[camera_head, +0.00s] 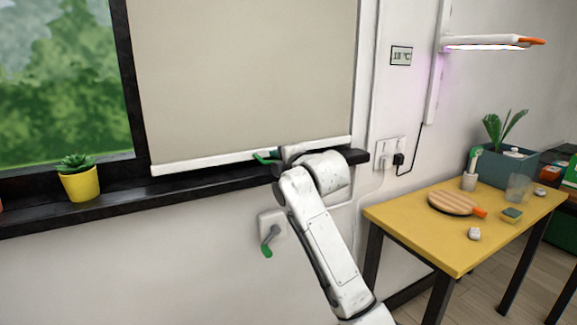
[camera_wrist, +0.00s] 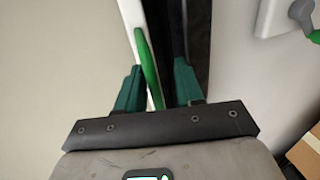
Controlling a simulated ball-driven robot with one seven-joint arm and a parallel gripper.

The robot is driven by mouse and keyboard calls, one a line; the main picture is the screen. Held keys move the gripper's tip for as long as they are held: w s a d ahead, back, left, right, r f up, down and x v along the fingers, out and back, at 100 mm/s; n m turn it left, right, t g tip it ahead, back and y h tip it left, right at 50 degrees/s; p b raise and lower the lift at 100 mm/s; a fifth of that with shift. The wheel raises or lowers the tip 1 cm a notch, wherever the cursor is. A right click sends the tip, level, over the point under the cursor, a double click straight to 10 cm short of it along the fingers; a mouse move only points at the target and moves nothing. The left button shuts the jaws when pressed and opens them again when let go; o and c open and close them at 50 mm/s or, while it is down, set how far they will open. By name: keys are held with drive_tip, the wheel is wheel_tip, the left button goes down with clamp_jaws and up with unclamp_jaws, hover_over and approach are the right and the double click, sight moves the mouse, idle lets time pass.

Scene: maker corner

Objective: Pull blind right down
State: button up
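The right blind (camera_head: 245,75) is a beige sheet hanging low over the window. Its white bottom bar (camera_head: 215,163) is just above the dark sill. A green pull tab (camera_head: 262,157) sits on the bar toward its right end; it also shows in the wrist view (camera_wrist: 149,70). My gripper (camera_head: 275,155) is at the tab, reaching in from the right. In the wrist view my gripper's dark green fingers (camera_wrist: 157,80) stand apart, one on each side of the tab, with a gap beside the right finger. The fingertips are partly hidden in the head view.
The dark sill (camera_head: 110,205) runs just below the bar, close to my gripper. A yellow pot with a plant (camera_head: 80,180) stands on it at left. A green-handled crank (camera_head: 268,240) is on the wall below. A yellow table (camera_head: 430,235) with small items stands at right.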

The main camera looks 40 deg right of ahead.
drive_tip(key=v, duration=0.9)
drive_tip(key=shift+s, duration=0.2)
drive_tip(key=s+a+f+m+g+y+p, duration=0.1)
drive_tip(key=s+a+f+m+g, duration=0.2)
drive_tip(key=f, duration=0.5)
drive_tip(key=s+a+f+m+g+y+p, duration=0.1)
drive_tip(key=s+a+f+m+p, duration=0.1)
drive_tip(key=s+a+f, duration=0.45)
drive_tip(key=s+a+f+m+g+y+p, duration=0.1)
drive_tip(key=a+f+m+g, duration=0.15)
drive_tip(key=f, duration=0.65)
drive_tip(key=s+a+f+m+g+p, duration=0.1)
drive_tip(key=s+f, duration=0.3)
drive_tip(key=s, duration=0.4)
drive_tip(key=s+a+f+m+g+p, duration=0.1)
drive_tip(key=s+a+f+m+g, duration=0.2)
drive_tip(key=s, duration=0.6)
drive_tip(key=s+a+f+m+g+y+p, duration=0.1)
drive_tip(key=s+a+f+m+g, duration=0.1)
drive_tip(key=s+f, duration=0.3)
drive_tip(key=s+m+g, duration=0.1)
drive_tip(key=s, duration=0.3)
drive_tip(key=shift+f+m, duration=0.2)
drive_tip(key=shift+m, duration=0.15)
drive_tip(key=shift+a+g, duration=0.1)
drive_tip(key=shift+g, duration=0.15)
